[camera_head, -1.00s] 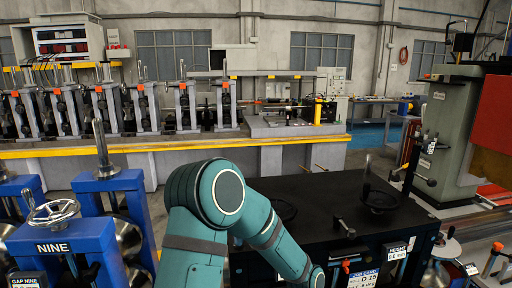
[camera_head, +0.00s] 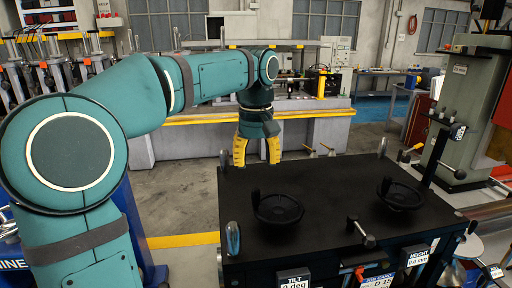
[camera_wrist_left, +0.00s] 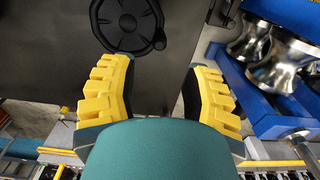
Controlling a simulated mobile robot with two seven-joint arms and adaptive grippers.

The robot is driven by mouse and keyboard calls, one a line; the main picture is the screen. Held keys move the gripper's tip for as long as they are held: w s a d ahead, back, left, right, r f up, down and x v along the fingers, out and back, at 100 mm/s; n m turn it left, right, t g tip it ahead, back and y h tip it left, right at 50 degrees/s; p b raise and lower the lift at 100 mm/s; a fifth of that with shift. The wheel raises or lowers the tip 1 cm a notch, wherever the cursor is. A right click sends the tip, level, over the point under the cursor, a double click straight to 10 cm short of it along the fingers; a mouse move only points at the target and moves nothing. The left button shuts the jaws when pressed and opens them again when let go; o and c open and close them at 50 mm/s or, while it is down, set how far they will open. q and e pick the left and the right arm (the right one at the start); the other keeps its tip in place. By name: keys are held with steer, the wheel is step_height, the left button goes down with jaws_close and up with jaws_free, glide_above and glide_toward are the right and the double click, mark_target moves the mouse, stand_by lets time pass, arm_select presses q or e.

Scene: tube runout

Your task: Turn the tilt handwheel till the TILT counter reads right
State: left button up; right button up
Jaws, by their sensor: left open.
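The black tilt handwheel (camera_head: 278,209) with its upright knob lies on the left part of the black bench top (camera_head: 335,222). The TILT counter (camera_head: 294,282) on the bench's front, partly cut off by the frame, appears to read 0 deg. My left gripper (camera_head: 257,160) is open and empty, its yellow fingers pointing down by the bench's far edge, beyond the handwheel. In the left wrist view, the open fingers (camera_wrist_left: 160,85) stand apart, with a black handwheel (camera_wrist_left: 128,22) at the top, ahead of them. My right gripper is not in view.
A second black handwheel (camera_head: 400,195) sits to the right, above the HEIGHT counter (camera_head: 414,258), which reads 0.0 mm.

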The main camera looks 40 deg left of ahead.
mark_target(256, 190)
arm_select(q)
steer(key=shift+w+a+f, duration=0.15)
steer(key=shift+w+a, duration=0.15)
steer(key=shift+s+d+f, duration=0.15)
steer(key=shift+f, duration=0.4)
step_height(256, 190, down, 4)
steer(key=shift+r+b, duration=0.1)
steer(key=shift+b, duration=0.45)
step_height(256, 190, down, 5)
steer(key=b, duration=0.4)
steer(key=shift+r, duration=0.25)
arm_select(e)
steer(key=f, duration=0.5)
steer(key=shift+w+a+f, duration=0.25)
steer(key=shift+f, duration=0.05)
arm_select(q)
steer(key=shift+o, duration=0.2)
jaws_close()
